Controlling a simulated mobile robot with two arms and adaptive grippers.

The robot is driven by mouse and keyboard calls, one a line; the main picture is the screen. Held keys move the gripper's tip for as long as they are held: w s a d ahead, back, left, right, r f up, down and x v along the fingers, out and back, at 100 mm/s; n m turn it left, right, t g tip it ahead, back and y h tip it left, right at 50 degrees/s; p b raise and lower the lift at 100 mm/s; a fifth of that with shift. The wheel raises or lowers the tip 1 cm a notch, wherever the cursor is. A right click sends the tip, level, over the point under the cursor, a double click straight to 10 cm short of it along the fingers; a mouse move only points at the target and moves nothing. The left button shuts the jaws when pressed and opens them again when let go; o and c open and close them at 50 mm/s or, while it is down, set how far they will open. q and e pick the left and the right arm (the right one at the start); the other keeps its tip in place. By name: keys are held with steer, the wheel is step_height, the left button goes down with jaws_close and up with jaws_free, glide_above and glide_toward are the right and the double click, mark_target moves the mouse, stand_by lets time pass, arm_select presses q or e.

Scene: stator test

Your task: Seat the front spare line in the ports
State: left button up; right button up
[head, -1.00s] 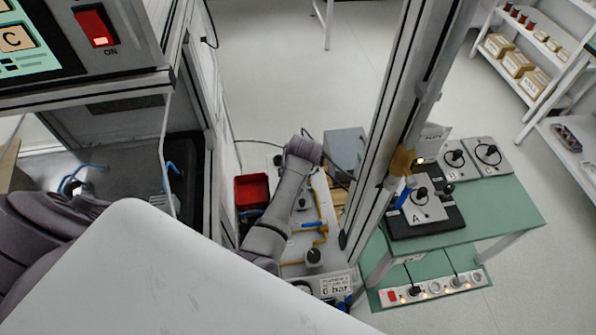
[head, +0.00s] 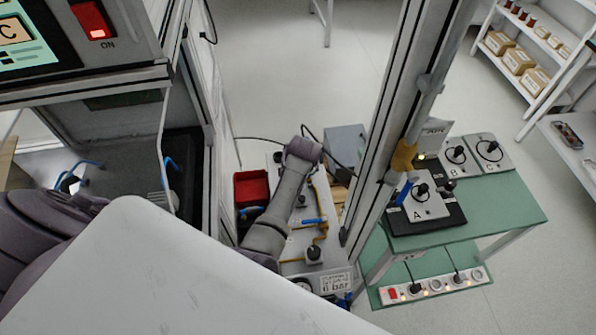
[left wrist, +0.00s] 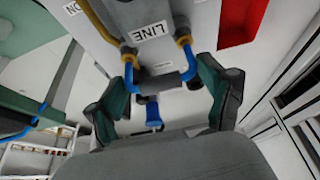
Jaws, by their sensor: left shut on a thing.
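In the left wrist view my left gripper (left wrist: 161,82) is shut on the dark middle grip of a blue U-shaped line (left wrist: 130,78). The line's two bent ends point at brass-coloured ports (left wrist: 183,36) on a grey block with a LINE label (left wrist: 148,32). The ends meet or nearly meet the ports; I cannot tell whether they are fully in. A small blue-topped fitting (left wrist: 153,115) shows below the grip. My right gripper is not in view.
A red bin (head: 252,187) stands left of the panel, which carries yellow piping and a blue handle (head: 314,221). A grey upright post (head: 385,150) stands to its right. Beyond it is a green table (head: 500,205) with devices. Blue tubing (head: 88,164) shows at left.

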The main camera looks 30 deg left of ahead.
arm_select(q)
steer(key=shift+f+b, duration=0.3)
steer(key=shift+f, duration=0.3)
steer(key=o, duration=1)
steer(key=shift+r, duration=0.15)
